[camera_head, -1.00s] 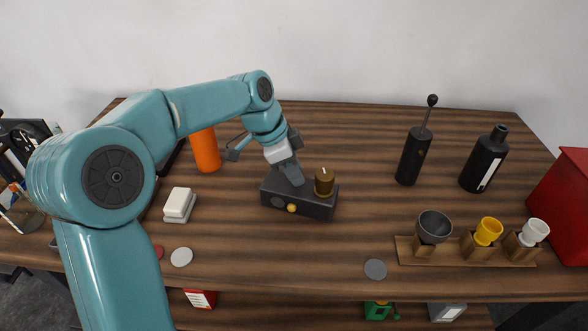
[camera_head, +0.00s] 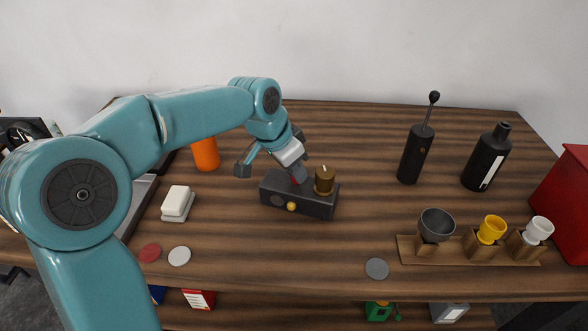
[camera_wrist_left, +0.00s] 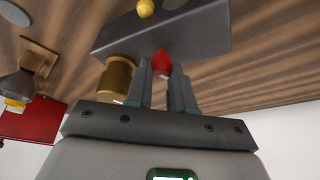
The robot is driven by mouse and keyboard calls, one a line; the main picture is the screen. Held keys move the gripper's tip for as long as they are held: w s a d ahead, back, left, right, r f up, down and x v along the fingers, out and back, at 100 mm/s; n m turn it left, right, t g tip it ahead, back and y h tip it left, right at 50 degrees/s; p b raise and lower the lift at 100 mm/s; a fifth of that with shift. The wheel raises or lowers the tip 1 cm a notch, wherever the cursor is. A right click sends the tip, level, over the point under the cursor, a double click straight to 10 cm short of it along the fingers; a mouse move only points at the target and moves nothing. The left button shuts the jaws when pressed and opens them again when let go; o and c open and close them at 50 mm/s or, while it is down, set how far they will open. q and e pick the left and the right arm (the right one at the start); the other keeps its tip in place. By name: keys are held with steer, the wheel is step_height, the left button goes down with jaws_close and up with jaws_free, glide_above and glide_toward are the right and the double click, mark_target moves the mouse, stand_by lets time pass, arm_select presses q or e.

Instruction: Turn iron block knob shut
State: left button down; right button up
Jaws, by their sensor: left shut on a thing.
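The iron block (camera_head: 312,205) is a dark grey box on the wooden table, left of the middle. A brass cylinder (camera_head: 325,180) stands at its right end, and a small yellow ball (camera_head: 291,206) and a round grey disc are on its front. My left gripper (camera_head: 296,178) is at the block's top, left of the brass cylinder. In the left wrist view its fingers (camera_wrist_left: 163,75) are closed around a small red knob (camera_wrist_left: 161,62) on the block. The brass cylinder (camera_wrist_left: 117,78) stands beside the fingers there, apart from them. My right gripper is not in view.
An orange cylinder (camera_head: 205,153) and a white block (camera_head: 177,204) are to the left. A black bottle with a rod (camera_head: 412,155), a black bottle (camera_head: 484,160) and a wooden cup stand (camera_head: 450,255) are to the right. Table between block and bottles is clear.

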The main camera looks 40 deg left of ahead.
arm_select(q)
steer(key=n+y, duration=0.1)
steer(key=n, duration=0.2)
steer(key=shift+d+n+b, duration=0.15)
steer(key=shift+n+b, duration=0.15)
steer(key=shift+b, duration=0.05)
steer(key=n+y, duration=0.1)
steer(key=n, duration=0.1)
steer(key=shift+n+b, duration=0.4)
steer(key=n+y+b, duration=0.1)
steer(key=n, duration=0.2)
steer(key=shift+d+y, duration=0.1)
steer(key=shift+y, duration=0.2)
steer(key=shift+n+g+y, duration=0.4)
steer(key=shift+n+g, duration=0.1)
steer(key=shift+n, duration=0.9)
steer(key=c, duration=1)
jaws_free()
